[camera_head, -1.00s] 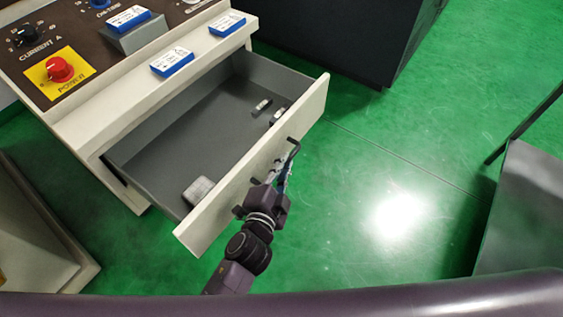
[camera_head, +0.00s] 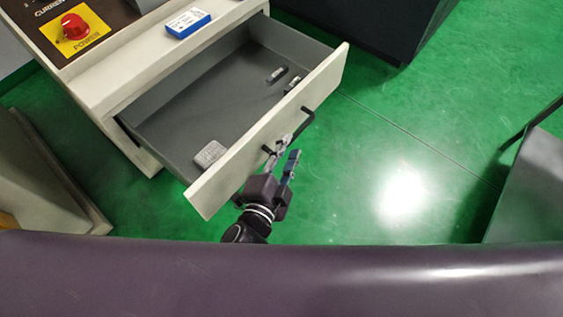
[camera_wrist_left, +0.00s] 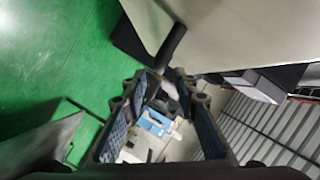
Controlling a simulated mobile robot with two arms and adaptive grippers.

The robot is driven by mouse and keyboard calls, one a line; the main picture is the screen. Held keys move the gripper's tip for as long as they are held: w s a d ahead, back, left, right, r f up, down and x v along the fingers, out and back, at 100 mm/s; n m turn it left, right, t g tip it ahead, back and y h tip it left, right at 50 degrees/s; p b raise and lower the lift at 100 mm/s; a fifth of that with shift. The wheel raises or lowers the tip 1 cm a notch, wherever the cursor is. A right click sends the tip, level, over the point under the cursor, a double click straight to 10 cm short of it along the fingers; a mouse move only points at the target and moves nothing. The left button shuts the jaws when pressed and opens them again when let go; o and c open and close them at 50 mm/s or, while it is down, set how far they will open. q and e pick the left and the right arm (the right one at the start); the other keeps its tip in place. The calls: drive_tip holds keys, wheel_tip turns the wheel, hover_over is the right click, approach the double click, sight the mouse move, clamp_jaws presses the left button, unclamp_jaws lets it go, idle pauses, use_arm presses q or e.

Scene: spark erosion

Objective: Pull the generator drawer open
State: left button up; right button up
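The generator drawer (camera_head: 228,180) stands pulled well out of the cream cabinet, its grey inside open to view. Its dark bar handle (camera_head: 305,118) is on the front panel, and it also shows in the left wrist view (camera_wrist_left: 171,45). My left gripper (camera_head: 284,156) is in front of the panel at the handle's near end. Its two fingers are spread apart with nothing held in the wrist view, and the handle is just beyond the fingertips. I cannot tell whether one finger touches it. My right gripper is not in view.
A grey block (camera_head: 210,153) and small pieces (camera_head: 277,74) lie in the drawer. A blue and white box (camera_head: 187,23) sits on the cabinet ledge near the red power knob (camera_head: 74,26). A dark cabinet (camera_head: 365,25) stands behind. Green floor (camera_head: 400,140) is clear to the right.

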use_arm(q)
drive_tip(key=v, duration=0.5)
drive_tip(key=shift+s+a+r, duration=0.1)
drive_tip(key=shift+s, duration=0.25)
drive_tip(key=s+a+f+n+g+y, duration=0.1)
drive_tip(key=s+a+f+n+g, duration=0.2)
drive_tip(key=f, duration=1.2)
drive_tip(key=s+a+f+n+g+y, duration=0.1)
drive_tip(key=s+a+f+g, duration=0.3)
drive_tip(key=f, duration=1.2)
drive_tip(key=s+a+f+n+g+y, duration=0.1)
drive_tip(key=s+a+f+n+g, duration=0.2)
drive_tip(key=s+a+f, duration=0.4)
drive_tip(key=s+a+f+n+g+y, duration=0.2)
drive_tip(key=s+a+f+n, duration=0.3)
drive_tip(key=s+a+f, duration=0.3)
drive_tip(key=s+f+g, duration=0.1)
drive_tip(key=s+f, duration=0.1)
drive_tip(key=s, duration=0.2)
drive_tip(key=s+f, duration=0.2)
drive_tip(key=s, duration=0.3)
drive_tip(key=shift+a+f+n+g, duration=0.2)
drive_tip(key=shift+f+n+g, duration=0.05)
drive_tip(key=shift+n+g, duration=0.15)
